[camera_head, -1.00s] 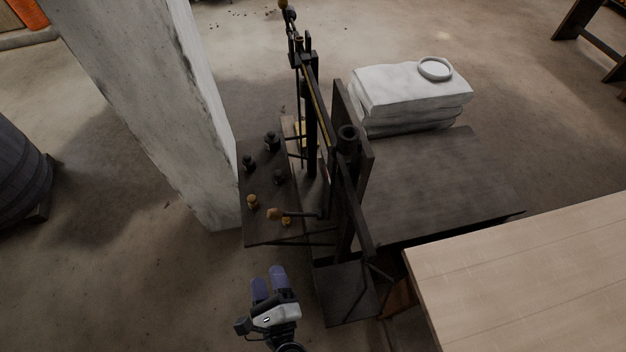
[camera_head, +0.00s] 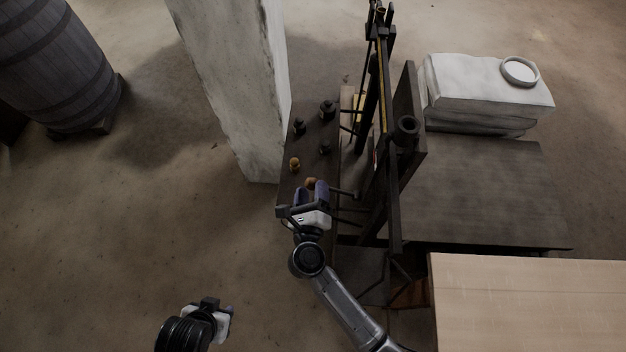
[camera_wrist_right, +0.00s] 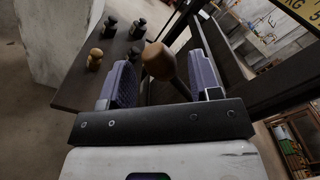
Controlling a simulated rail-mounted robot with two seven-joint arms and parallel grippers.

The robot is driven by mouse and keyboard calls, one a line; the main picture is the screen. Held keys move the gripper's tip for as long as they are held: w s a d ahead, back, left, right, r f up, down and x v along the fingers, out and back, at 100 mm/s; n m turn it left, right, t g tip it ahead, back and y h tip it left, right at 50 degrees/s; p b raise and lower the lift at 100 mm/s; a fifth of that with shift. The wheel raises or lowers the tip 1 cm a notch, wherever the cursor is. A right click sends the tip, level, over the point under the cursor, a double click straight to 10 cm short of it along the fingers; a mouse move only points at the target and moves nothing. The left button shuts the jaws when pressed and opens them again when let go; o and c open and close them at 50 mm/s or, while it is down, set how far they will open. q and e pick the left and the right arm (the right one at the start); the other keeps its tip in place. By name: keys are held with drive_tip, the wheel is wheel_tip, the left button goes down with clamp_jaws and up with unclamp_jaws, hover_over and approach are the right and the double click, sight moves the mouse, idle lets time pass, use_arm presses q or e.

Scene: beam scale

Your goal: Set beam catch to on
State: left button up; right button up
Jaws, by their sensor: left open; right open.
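The beam scale (camera_head: 384,85) stands upright at the centre right in the head view. A lever with a round wooden knob (camera_head: 310,183) sticks out from its near side, apparently the beam catch. The knob also shows large in the right wrist view (camera_wrist_right: 158,62), between the finger pads. My right gripper (camera_head: 312,192) is open, with one finger on each side of the knob; I cannot tell whether either touches it. My left gripper (camera_head: 222,311) is open and empty, low over the floor at the lower left, far from the scale.
A dark shelf (camera_head: 290,185) beside the scale holds several weights, including a brass one (camera_head: 294,164). A pale pillar (camera_head: 235,90) stands left of it. White sacks (camera_head: 480,95) lie behind the scale's platform (camera_head: 480,200). A wooden table (camera_head: 530,300) fills the lower right.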

drive_tip(key=shift+w+d, duration=0.15)
drive_tip(key=shift+w, duration=1.25)
clamp_jaws()
